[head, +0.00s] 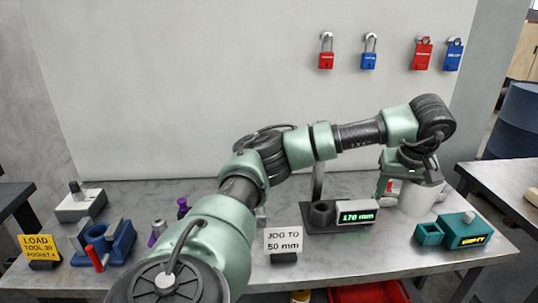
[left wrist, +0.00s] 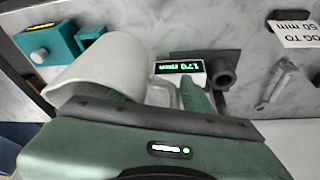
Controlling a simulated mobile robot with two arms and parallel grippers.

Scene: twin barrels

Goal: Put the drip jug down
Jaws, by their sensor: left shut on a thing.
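The drip jug (head: 424,200) is a pale grey-white vessel at the right part of the grey workbench (head: 340,262). In the left wrist view the jug (left wrist: 98,66) fills the upper left, its handle side towards my fingers. My left gripper (head: 398,184) reaches across from the left and is shut on the jug's handle side; the grip itself is partly hidden by the gripper body. In the left wrist view the gripper (left wrist: 168,98) shows the same hold. I cannot tell whether the jug's base touches the bench. My right gripper is not in view.
A display (head: 356,214) reading 170 mm stands left of the jug, beside a dark cylinder on a stand. A JOG TO 50 mm sign (head: 284,240) is nearer the middle.

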